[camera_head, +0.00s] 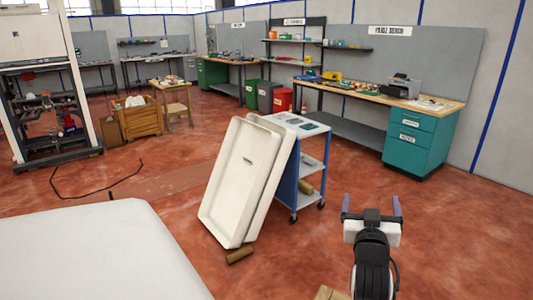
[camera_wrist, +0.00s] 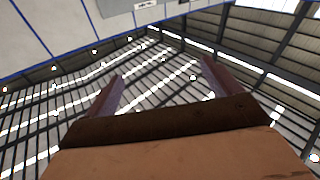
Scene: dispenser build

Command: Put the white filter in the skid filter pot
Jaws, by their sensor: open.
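My gripper (camera_head: 371,206) is in the lower right of the head view, pointing up, with its two fingers spread and nothing between them. The wrist view also shows the spread fingers of my gripper (camera_wrist: 163,90), empty against the roof. I cannot pick out the white filter for sure. A small white item (camera_head: 135,101) shows in a wooden crate (camera_head: 140,122) at the far left, too small to tell. The skid filter pot cannot be made out; a tall white machine with a dark open frame (camera_head: 50,162) at the left holds small parts.
Two white trays (camera_head: 240,175) lean on a blue-grey cart (camera_head: 312,162) in mid-floor. A brown cylinder (camera_head: 240,256) lies before them. A large white surface (camera_head: 110,250) fills the lower left. Workbenches (camera_head: 380,97) line the back wall. Red floor is open at the right.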

